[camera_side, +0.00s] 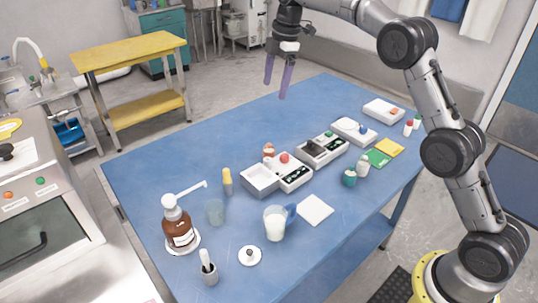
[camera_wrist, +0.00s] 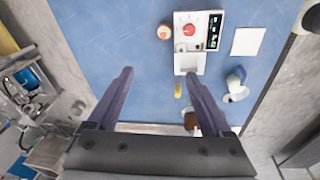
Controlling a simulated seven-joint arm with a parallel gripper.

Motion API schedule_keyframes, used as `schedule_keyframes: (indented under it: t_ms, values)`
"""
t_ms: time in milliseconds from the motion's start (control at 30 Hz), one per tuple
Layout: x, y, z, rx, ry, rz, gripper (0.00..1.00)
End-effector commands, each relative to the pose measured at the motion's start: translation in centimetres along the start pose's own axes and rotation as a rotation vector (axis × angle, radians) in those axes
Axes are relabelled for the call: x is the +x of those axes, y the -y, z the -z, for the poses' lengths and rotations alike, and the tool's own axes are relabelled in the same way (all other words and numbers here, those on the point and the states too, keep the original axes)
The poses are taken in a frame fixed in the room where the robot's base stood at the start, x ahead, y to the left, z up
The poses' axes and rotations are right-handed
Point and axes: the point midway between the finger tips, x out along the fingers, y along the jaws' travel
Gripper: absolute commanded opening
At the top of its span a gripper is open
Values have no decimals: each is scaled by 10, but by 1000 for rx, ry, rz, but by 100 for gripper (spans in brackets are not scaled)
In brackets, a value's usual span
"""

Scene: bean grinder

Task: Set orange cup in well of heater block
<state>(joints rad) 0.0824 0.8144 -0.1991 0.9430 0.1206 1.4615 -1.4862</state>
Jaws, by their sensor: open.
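A small orange and white round container (camera_side: 268,150), likely the orange cup, stands on the blue table just behind a white device. It also shows in the wrist view (camera_wrist: 163,31), beyond my fingertips and left of the device. I cannot tell for sure which unit is the heater block. The white device (camera_side: 293,173) has a red knob, a display and an open pale tray (camera_side: 259,182). A grey-topped unit (camera_side: 322,149) with a green knob stands behind it to the right. My gripper (camera_side: 276,90) is open and empty, high above the table's far side; its purple fingers also show in the wrist view (camera_wrist: 160,72).
A brown pump bottle (camera_side: 177,225), a clear cup (camera_side: 215,212), a yellow-capped tube (camera_side: 227,182) and a blue-handled milk jug (camera_side: 275,222) stand at the front left. More white units (camera_side: 353,131) line the right. The table's (camera_side: 220,125) far left is clear.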

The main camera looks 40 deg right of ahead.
Motion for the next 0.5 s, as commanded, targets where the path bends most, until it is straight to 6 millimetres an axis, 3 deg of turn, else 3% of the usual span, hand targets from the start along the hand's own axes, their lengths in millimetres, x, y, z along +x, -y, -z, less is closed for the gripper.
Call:
schedule_keyframes:
  t_ms: [33, 133, 500]
  values:
    - [21, -6, -4, 7, 2, 24, 84]
    - [52, -8, -10, 18, 7, 66, 84]
    - [111, 0, -17, 30, 12, 114, 84]
